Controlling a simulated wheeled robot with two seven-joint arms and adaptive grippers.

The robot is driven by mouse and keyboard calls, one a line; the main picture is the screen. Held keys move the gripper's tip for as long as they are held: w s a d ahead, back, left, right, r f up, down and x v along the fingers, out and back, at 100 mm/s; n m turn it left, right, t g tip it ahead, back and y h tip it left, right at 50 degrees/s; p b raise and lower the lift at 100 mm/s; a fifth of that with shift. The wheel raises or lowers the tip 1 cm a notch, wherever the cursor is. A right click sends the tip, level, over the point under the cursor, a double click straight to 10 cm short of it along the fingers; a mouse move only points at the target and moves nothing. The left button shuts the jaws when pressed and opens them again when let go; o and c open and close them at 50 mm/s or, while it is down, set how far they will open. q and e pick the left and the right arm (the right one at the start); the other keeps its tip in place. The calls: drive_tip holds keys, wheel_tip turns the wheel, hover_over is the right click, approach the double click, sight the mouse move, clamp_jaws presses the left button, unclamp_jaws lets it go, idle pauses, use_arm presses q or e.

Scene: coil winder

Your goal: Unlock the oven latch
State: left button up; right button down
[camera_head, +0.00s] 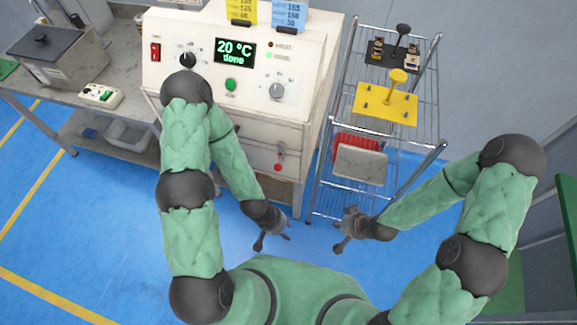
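The oven (262,118) is a cream cabinet at the upper middle. Its display reads 20 °C and "done". A small lever with a red knob (278,167) sits low on its front and looks like the latch; I cannot tell its locked state. My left arm covers the left part of the front. My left gripper (273,241) is open and empty, below the red knob and apart from it. My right gripper (342,229) is open and empty, further right, in front of the wire rack and facing the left gripper.
A wire rack (432,148) stands right of the oven, holding a yellow fixture (385,105), a black fixture (391,55) and a red and a grey item lower down. A grey bench (132,75) is at left. Blue floor (90,220) is clear at left.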

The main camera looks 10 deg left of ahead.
use_arm(q)
wheel_tip(320, 180, up, 4)
drive_tip(key=p, duration=0.3)
drive_tip(key=shift+f, duration=0.25)
use_arm(e)
drive_tip(key=w+a+r+n+t+y, duration=0.1)
drive_tip(key=w+a+r+n+y, duration=0.2)
drive_tip(key=r+n, duration=0.4)
drive_tip(key=w+a+r+n+t+y, duration=0.1)
drive_tip(key=w+a+r+n+y, duration=0.2)
drive_tip(key=a+r+n, duration=0.3)
wheel_tip(320, 180, up, 4)
drive_tip(key=shift+w+a+f+n, duration=0.2)
drive_tip(key=shift+w+n, duration=0.15)
drive_tip(key=shift+n, duration=0.35)
drive_tip(key=shift+f, duration=0.1)
drive_tip(key=b, duration=0.4)
approach(279, 158)
wheel_tip(279, 158, down, 3)
drive_tip(key=s+a, duration=0.1)
drive_tip(key=a, duration=0.2)
use_arm(q)
drive_tip(key=shift+f, duration=2.25)
use_arm(e)
drive_tip(key=shift+a+f, duration=0.15)
drive_tip(key=shift+a, duration=0.2)
